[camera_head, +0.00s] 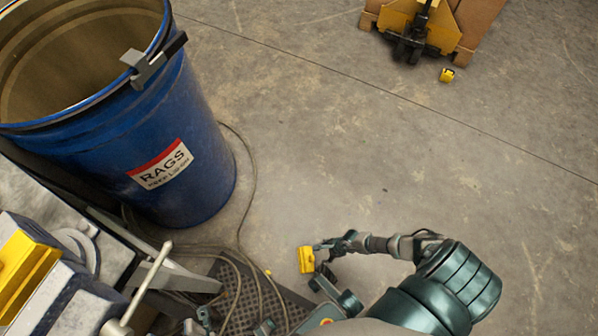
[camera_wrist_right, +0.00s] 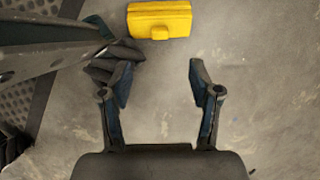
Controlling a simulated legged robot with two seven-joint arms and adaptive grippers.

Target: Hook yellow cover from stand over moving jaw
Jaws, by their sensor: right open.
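A yellow cover (camera_head: 306,260) shows just left of my right gripper (camera_head: 328,263) in the head view. In the right wrist view the cover (camera_wrist_right: 160,21) lies beyond the fingertips of the open, empty gripper (camera_wrist_right: 158,78), with a raised block on its near side. What holds the cover up is hidden. A vise (camera_head: 72,300) stands at the lower left of the head view, with another yellow cover (camera_head: 24,270) on one jaw. The other jaw's face is hard to make out. I cannot make out my left gripper.
A blue rags bin (camera_head: 195,125) stands at upper left, behind the vise. Cables and a dark perforated mat (camera_head: 238,285) lie near the cover. A grey metal bar (camera_wrist_right: 50,55) slants in at the wrist view's left. A pallet jack (camera_head: 412,25) is far off; open floor lies right.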

